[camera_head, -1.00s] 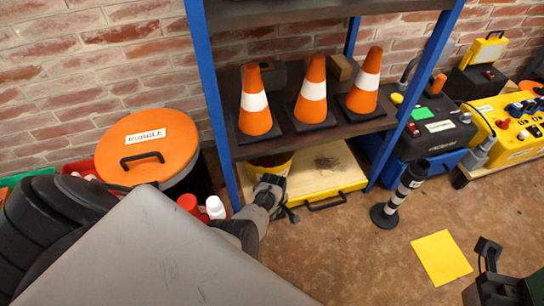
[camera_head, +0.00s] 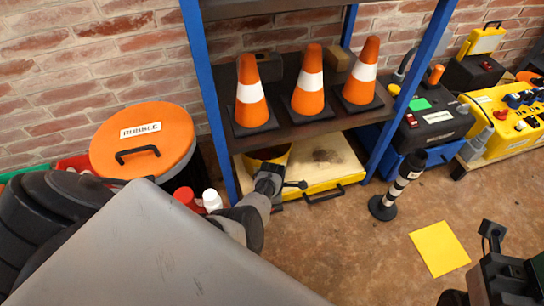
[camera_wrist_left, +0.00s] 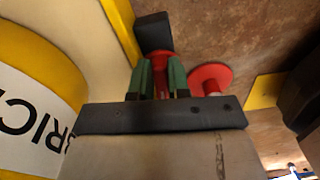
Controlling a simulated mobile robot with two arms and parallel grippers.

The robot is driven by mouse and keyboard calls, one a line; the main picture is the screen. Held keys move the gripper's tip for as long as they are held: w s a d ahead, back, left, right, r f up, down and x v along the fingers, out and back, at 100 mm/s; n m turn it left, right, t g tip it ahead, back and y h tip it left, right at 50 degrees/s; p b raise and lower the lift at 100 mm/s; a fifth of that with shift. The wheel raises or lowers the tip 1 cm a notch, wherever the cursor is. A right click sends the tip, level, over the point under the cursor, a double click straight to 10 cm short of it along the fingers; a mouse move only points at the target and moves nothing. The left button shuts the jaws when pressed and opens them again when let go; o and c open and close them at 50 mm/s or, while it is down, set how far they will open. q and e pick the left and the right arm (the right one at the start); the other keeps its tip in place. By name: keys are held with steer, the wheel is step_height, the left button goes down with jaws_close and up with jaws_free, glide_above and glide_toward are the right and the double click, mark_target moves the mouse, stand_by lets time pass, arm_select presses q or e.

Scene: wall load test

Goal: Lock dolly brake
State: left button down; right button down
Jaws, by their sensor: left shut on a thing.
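The dolly (camera_head: 345,170), a wooden deck with a yellow edge and a black front handle, is under the blue-posted shelf. My left gripper (camera_head: 268,182) is low at its front left corner, beside a small black lever end (camera_head: 296,184). In the left wrist view, the green-padded fingers (camera_wrist_left: 162,78) are shut on a red lever (camera_wrist_left: 160,62) with a black end block (camera_wrist_left: 154,32). A red disc (camera_wrist_left: 210,78) is just right of the fingers. The lever's base is hidden. My right gripper (camera_head: 492,232) is at lower right, away from the dolly; its jaw opening is unclear.
A yellow bucket (camera_head: 284,157) stands on the dolly. Several orange cones (camera_head: 308,95) are on the shelf above. An orange-lidded bin (camera_head: 142,140) and red and white bottles (camera_head: 212,200) are left. A striped post (camera_head: 398,185) and yellow sheet (camera_head: 440,248) are right on open floor.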

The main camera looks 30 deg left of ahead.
arm_select(q)
steer(key=shift+n, duration=0.8)
steer(key=c, duration=1.1)
jaws_free()
steer(key=shift+a, duration=0.1)
